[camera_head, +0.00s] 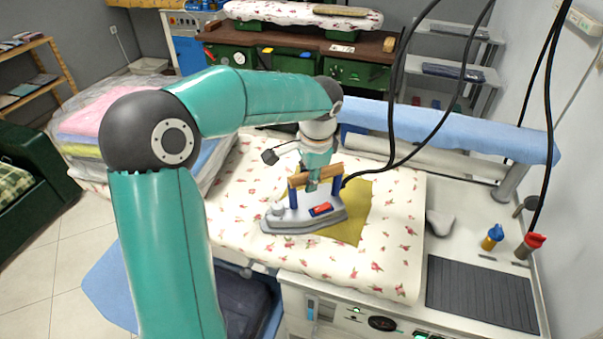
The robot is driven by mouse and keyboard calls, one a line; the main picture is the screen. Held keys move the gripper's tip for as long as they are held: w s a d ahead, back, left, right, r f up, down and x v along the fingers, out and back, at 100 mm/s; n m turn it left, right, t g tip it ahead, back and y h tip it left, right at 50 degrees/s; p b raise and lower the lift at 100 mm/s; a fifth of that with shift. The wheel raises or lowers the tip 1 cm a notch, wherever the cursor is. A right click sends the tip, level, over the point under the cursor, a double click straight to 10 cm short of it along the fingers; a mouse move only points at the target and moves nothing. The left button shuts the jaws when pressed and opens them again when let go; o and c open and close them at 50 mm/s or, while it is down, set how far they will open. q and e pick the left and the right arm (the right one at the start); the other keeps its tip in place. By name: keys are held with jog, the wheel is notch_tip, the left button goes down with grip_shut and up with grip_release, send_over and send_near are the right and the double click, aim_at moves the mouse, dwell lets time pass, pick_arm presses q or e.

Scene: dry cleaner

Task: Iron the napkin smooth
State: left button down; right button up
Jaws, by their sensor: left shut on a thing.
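A yellow-olive napkin (352,228) lies on the floral padded ironing board (390,262). The iron (300,219), grey with a wooden handle and blue posts, rests over the left part of the napkin and hides some of it. My left gripper (314,184) is shut on the iron's wooden handle from above. The part of the napkin that shows lies flat, but small creases are too fine to tell. My right gripper is not in view.
Black cords (397,80) hang from above down to the iron. A blue padded sleeve board (450,128) runs behind. Folded cloths (95,125) are stacked at the left.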

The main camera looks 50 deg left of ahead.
aim_at(320, 177)
pick_arm(q)
jog(key=shift+w+d+r, duration=0.1)
jog(key=shift+w+d, duration=0.4)
jog(key=shift+d, duration=0.2)
jog(key=shift+w+d+r+p, duration=0.2)
jog(key=shift+r+p, duration=0.1)
jog(key=shift+r, duration=0.25)
jog(key=shift+w+d+r+p, duration=0.15)
jog(key=shift+r+p, duration=0.15)
jog(key=shift+r, duration=0.2)
jog(key=shift+s+a+r+p, duration=0.1)
jog(key=shift+s+r+p, duration=0.05)
jog(key=shift+r+p, duration=0.4)
jog(key=shift+s+a+r+p, duration=0.15)
jog(key=shift+r+p, duration=0.25)
jog(key=shift+r, duration=0.25)
jog(key=shift+w+r+p, duration=0.15)
jog(key=shift+r+p, duration=1.45)
jog(key=shift+r, duration=0.2)
